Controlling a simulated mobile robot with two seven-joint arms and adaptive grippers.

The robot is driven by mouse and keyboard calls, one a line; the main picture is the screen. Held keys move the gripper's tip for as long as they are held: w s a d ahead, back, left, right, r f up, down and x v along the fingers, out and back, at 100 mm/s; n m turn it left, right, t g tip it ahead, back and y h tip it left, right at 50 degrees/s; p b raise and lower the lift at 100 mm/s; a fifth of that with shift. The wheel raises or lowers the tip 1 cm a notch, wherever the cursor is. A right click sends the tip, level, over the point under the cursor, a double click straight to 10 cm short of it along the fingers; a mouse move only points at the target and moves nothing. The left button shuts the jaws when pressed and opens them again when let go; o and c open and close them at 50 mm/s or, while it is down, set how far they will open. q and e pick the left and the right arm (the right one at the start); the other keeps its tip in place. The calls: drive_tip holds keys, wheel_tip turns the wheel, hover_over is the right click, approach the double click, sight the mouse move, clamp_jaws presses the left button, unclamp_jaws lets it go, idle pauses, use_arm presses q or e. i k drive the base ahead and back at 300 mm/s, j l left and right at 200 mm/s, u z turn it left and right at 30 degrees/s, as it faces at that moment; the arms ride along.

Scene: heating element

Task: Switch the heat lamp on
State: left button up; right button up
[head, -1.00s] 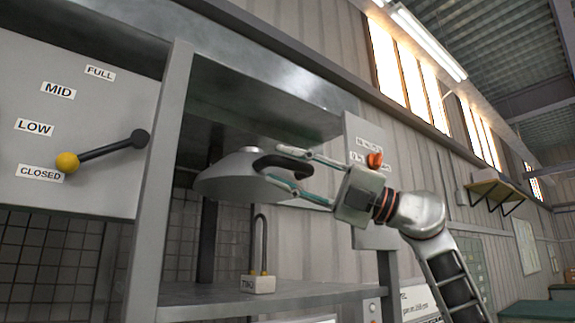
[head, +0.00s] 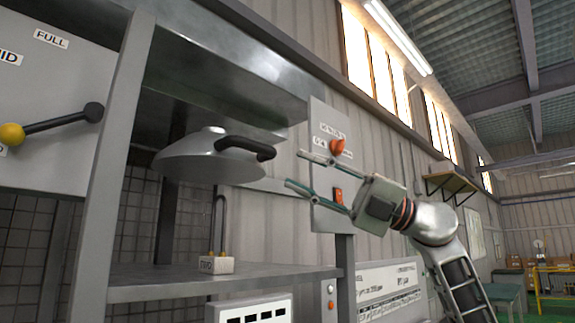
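The lamp (head: 208,162) is a grey metal dome with a black curved handle (head: 240,144), under the hood of the metal frame. A grey panel (head: 325,118) to its right carries an orange knob (head: 337,147) and a small orange-red switch (head: 338,195), with labels too small to read. My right gripper (head: 294,169) is open and empty. Its fingertips are just right of the handle and apart from it in the picture. Its fingers cross in front of the panel, the switch showing between them. My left gripper is not in view.
A padlock-like weight (head: 217,264) stands on the shelf (head: 150,292) below the lamp. A box with dark slots (head: 248,308) and a post with buttons (head: 331,289) are lower down. Open room lies at right.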

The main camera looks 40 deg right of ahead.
sight(339, 194)
drive_tip(key=k+l, duration=0.2)
drive_tip(key=l, duration=0.2)
drive_tip(key=k+l, duration=0.2)
drive_tip(key=l, duration=0.2)
drive_tip(key=k+l, duration=0.15)
drive_tip(key=l, duration=0.25)
